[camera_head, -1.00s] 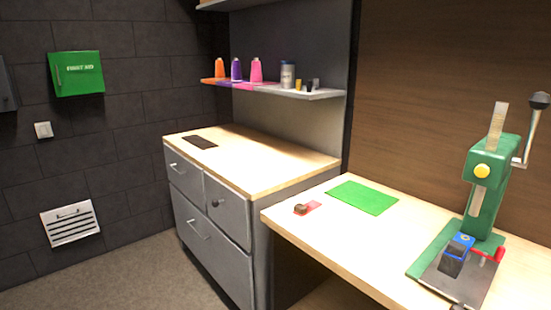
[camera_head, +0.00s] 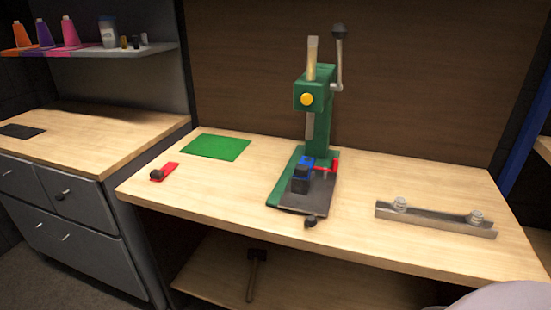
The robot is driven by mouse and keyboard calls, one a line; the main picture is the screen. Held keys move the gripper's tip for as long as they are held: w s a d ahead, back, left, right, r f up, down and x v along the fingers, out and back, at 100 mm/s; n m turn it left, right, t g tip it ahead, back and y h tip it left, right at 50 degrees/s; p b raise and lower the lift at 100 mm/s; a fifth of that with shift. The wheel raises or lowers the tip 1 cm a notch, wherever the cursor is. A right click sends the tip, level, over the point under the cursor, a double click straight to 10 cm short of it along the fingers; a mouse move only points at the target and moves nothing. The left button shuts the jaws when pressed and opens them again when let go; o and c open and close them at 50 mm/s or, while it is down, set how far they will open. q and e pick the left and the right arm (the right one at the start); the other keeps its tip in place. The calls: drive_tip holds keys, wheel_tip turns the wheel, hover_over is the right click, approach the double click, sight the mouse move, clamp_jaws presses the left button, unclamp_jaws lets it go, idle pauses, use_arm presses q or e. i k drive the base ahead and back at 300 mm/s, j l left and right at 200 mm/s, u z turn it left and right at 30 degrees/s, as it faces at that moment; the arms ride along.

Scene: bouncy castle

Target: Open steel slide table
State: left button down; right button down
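A green press (camera_head: 317,110) with a yellow button and a crank lever stands on the wooden workbench. On its green base lies a flat dark steel plate (camera_head: 300,208), which looks like the slide table. A dark knob (camera_head: 311,221) sticks out at the plate's front edge. A blue and black block (camera_head: 302,178) stands on the plate below the press column, with a red part (camera_head: 326,165) beside it. How far the plate is slid out is not clear. Neither of my grippers is in view.
The workbench (camera_head: 245,203) is clear in front of the press. A green mat (camera_head: 216,147) and a small red item (camera_head: 164,172) lie left of it. A metal bar (camera_head: 435,219) with two fittings lies right. A hammer (camera_head: 255,275) rests on the lower shelf. Grey drawers (camera_head: 75,205) stand left.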

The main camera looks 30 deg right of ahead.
sight(313, 195)
drive_tip(key=z, duration=1.5)
